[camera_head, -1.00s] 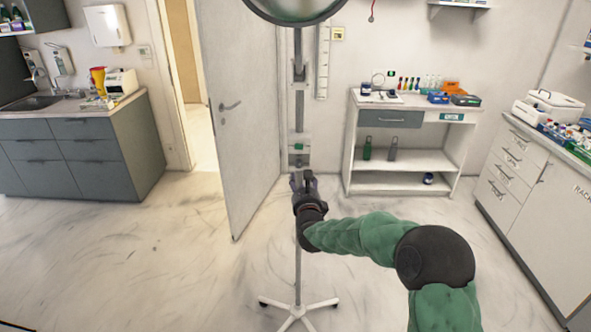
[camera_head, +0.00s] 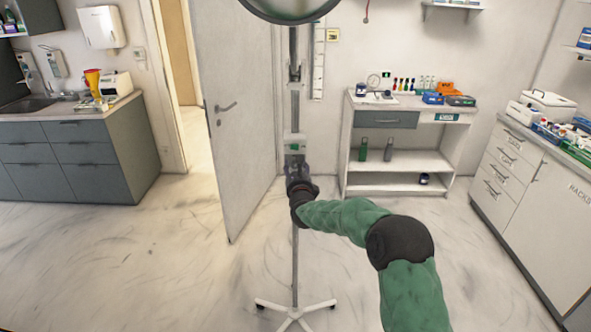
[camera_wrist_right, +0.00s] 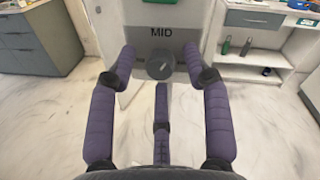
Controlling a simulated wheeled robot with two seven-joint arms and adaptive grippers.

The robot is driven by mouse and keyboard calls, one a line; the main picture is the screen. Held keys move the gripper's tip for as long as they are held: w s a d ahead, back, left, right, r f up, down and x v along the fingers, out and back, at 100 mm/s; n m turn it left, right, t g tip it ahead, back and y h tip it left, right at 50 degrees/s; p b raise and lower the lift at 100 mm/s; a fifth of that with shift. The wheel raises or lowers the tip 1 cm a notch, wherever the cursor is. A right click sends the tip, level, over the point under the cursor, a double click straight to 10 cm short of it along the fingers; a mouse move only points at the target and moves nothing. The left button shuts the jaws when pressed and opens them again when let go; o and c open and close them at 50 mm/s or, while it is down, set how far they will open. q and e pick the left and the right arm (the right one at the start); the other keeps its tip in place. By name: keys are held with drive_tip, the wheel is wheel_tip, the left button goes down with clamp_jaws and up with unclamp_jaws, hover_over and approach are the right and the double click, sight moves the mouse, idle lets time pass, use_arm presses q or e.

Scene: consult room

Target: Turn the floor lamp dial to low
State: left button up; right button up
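The floor lamp stands ahead of me, with a round head (camera_head: 290,8) at the top, a thin grey pole (camera_head: 296,250) and a white footed base (camera_head: 296,312). A control box with a green patch (camera_head: 295,146) sits on the pole. In the right wrist view, a grey panel marked MID (camera_wrist_right: 161,32) is above a round dark dial (camera_wrist_right: 160,66) with a light pointer mark. My right gripper (camera_head: 298,168) is just below the box. In the wrist view its purple-padded fingers (camera_wrist_right: 160,52) are spread, one on each side of the dial, apparently not closed on it. My left gripper is not in view.
A half-open door (camera_head: 237,130) stands left behind the lamp. A white shelf unit (camera_head: 398,190) with bottles is behind to the right. Drawer counters stand at the far left (camera_head: 80,160) and far right (camera_head: 500,190). The floor around the lamp base is clear.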

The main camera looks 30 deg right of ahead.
clamp_jaws()
